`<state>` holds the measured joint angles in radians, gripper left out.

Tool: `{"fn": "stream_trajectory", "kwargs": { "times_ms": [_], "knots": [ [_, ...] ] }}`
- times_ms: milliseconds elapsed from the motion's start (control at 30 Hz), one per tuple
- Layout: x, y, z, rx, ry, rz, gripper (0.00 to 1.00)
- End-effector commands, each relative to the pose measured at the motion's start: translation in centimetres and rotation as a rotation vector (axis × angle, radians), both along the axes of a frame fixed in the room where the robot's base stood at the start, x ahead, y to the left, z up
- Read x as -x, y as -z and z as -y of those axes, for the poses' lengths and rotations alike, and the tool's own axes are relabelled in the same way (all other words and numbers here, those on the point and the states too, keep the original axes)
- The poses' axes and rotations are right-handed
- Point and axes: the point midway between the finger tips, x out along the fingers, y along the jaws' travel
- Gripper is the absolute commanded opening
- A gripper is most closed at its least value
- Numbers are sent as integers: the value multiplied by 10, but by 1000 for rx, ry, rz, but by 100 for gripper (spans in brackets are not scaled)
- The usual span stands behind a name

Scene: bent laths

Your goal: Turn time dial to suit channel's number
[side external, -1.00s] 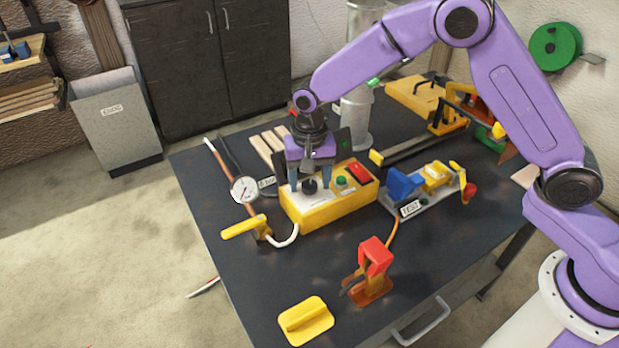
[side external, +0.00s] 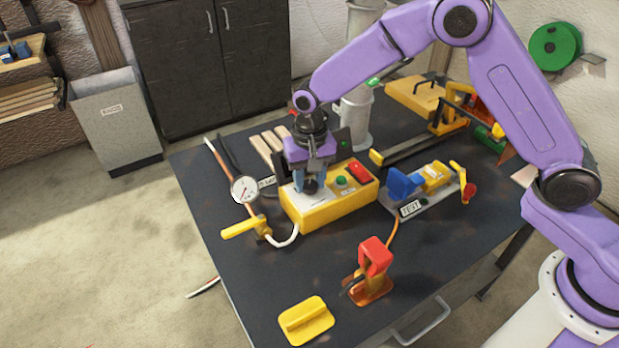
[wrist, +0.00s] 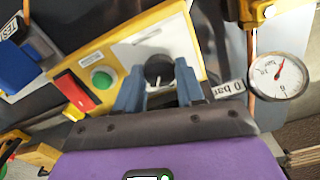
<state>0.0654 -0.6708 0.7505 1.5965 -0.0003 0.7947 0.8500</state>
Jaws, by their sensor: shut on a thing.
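A yellow control box (side external: 325,212) stands on the dark bench in the side view, and its white-topped panel (wrist: 150,42) shows in the wrist view. Its black dial (wrist: 159,70) sits on the white panel, with a pale mark on its near side. My gripper (side external: 309,187) is over the box with its blue-grey fingers closed around the dial; in the wrist view the fingers (wrist: 158,85) flank it on both sides. The fingers partly hide the dial and any scale around it. I cannot read a channel number.
A green button (wrist: 102,79) and a red rocker switch (wrist: 75,90) sit beside the dial. A round gauge (side external: 244,189) stands left of the box near a label (wrist: 228,90) partly reading "0 bar". A red-topped clamp (side external: 375,256) stands in front.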

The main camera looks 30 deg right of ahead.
Motion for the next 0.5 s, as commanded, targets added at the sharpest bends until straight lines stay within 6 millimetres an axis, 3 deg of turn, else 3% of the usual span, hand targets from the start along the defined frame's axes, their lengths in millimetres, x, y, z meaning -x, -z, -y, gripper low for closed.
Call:
{"fn": "stream_trajectory", "kwargs": {
  "times_ms": [500],
  "knots": [
    [0,-1,0,-1,-473,0,8]
  ]
}}
